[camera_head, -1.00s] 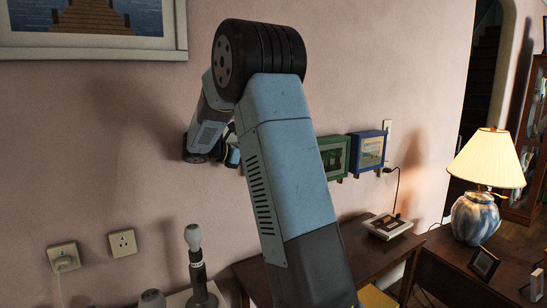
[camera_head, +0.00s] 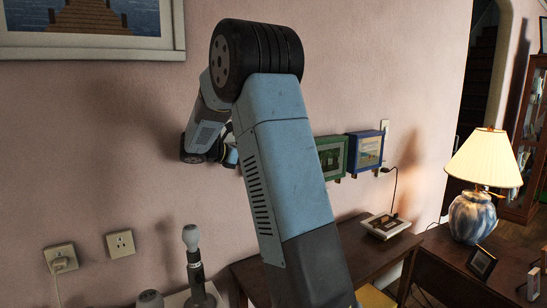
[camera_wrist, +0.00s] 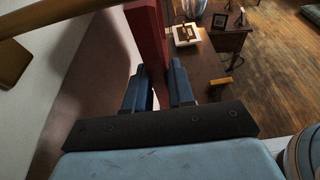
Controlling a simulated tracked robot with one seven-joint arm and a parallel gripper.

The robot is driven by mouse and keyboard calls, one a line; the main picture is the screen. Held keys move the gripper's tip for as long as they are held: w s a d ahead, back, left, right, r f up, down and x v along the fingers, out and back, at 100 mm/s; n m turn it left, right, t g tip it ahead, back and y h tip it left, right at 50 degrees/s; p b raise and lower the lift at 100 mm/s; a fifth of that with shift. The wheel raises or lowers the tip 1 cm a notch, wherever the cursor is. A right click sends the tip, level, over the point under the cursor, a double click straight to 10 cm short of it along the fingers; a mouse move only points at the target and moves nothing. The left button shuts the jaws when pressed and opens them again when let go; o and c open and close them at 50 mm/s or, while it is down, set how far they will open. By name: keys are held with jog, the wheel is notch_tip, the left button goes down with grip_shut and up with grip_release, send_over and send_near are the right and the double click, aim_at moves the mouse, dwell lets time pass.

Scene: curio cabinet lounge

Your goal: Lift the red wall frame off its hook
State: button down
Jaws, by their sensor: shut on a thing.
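The red wall frame (camera_wrist: 148,38) shows edge-on as an upright red strip in the wrist view. My gripper (camera_wrist: 158,75) is shut on its lower part, with one blue finger on each side. The rest of the red frame runs out of the top of the wrist view. In the head view my arm hides the red frame and the fingers. The hook does not show clearly, so I cannot tell whether the frame still touches it.
A green frame (camera_head: 331,156) and a blue frame (camera_head: 365,151) hang on the wall right of my arm. A lit lamp (camera_head: 484,170) stands on the right table. A small lamp-like stand (camera_head: 196,265) is below my arm. A tan bar (camera_wrist: 65,14) crosses the wrist view's upper left.

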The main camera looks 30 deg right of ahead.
jog(key=shift+r, duration=0.6)
jog(key=shift+s, duration=0.3)
jog(key=shift+s, duration=1.45)
jog(key=s, duration=0.6)
dwell(0.4)
